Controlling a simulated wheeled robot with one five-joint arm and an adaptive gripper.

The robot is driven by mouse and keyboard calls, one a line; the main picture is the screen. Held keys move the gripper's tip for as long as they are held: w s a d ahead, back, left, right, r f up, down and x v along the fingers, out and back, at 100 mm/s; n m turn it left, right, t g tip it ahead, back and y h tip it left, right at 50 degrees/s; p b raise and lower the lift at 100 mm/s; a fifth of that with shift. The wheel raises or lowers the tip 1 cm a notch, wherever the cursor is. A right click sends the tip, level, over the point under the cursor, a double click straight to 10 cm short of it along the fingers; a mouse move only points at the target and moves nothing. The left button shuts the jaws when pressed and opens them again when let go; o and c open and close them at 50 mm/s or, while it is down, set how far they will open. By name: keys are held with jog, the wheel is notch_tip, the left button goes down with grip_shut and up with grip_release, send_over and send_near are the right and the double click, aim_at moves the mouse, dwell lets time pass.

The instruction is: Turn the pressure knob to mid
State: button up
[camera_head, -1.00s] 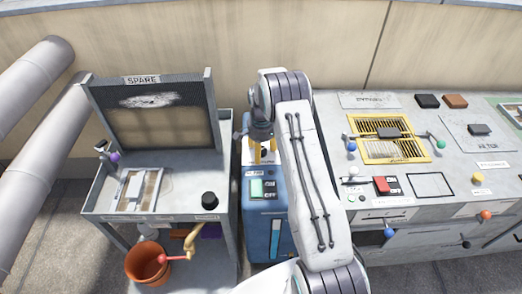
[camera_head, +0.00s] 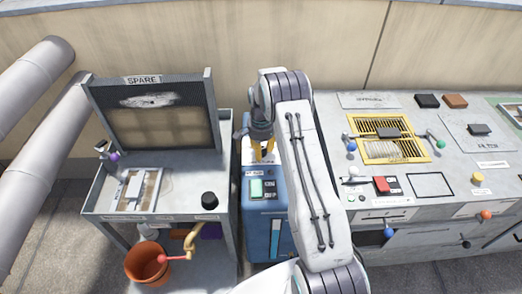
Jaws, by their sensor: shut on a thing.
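My gripper (camera_head: 262,150) points down over the back of the blue cabinet (camera_head: 261,209), between the spare cart and the grey bench. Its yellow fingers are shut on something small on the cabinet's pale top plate. The pressure knob would be what they hold, but the fingers hide it and its marks, so I cannot read its setting. A green button or switch (camera_head: 256,188) with small labels sits on the cabinet in front of the fingers.
The spare cart (camera_head: 160,216) on the left bears a black knob (camera_head: 209,199). A grey bench (camera_head: 451,150) on the right has a yellow-framed grille (camera_head: 424,157), a red switch (camera_head: 382,184) and several coloured knobs. An orange bucket (camera_head: 143,271) stands low left.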

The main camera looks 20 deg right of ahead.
jog(key=shift+f+n, duration=0.1)
jog(key=shift+n, duration=0.2)
jog(key=shift+f+n+b, duration=0.1)
jog(key=shift+n+b, duration=0.6)
jog(key=shift+n, duration=0.2)
jog(key=n+b, duration=0.1)
jog(key=n, duration=0.2)
jog(key=shift+n, duration=0.4)
jog(key=n+b, duration=0.1)
jog(key=n, duration=0.4)
jog(key=shift+s+b, duration=0.1)
jog(key=shift+b, duration=0.2)
jog(key=shift+n, duration=0.4)
jog(key=o, duration=1.2)
